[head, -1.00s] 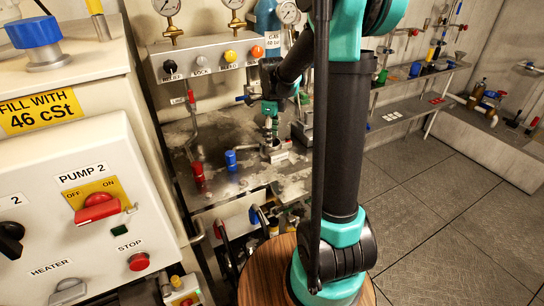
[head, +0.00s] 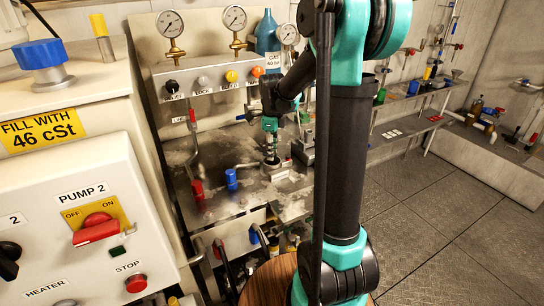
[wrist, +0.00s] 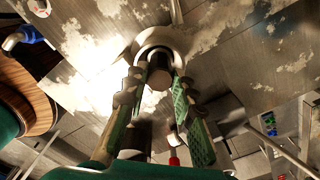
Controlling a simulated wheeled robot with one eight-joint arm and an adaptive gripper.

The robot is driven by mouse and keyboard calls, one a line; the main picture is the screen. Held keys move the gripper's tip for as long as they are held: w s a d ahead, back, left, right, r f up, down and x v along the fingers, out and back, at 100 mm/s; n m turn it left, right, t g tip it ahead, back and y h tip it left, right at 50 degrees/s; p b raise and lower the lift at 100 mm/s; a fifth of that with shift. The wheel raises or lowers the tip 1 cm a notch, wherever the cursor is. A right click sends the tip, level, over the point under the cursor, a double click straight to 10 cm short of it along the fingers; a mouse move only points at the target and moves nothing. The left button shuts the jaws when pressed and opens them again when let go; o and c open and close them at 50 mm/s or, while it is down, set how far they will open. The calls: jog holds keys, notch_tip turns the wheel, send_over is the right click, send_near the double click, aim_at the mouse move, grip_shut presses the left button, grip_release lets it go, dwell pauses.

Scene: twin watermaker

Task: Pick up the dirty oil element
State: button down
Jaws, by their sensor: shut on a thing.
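The dirty oil element (wrist: 159,72) is a dark, short cylinder with a round end, seen in the wrist view between the fingertips of my gripper (wrist: 158,88). My green-padded fingers are shut on it. A pale round housing (wrist: 183,42) rings it from behind. In the head view my gripper (head: 270,143) points down over the metal housing (head: 278,172) on the bench, with the element small just below the fingers. I cannot tell whether the element is still seated or lifted clear.
A blue valve (head: 231,179) and a red valve (head: 198,190) stand left of the housing on the stained metal bench (head: 225,207). A panel with knobs (head: 208,80) and gauges rises behind. The pump cabinet (head: 60,210) is at left. Open floor (head: 440,240) lies at right.

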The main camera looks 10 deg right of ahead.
notch_tip(320, 180, up, 19)
dwell(0.6)
jog(key=c, duration=1.8)
grip_release()
jog(key=c, duration=0.5)
jog(key=shift+s, duration=0.1)
grip_shut()
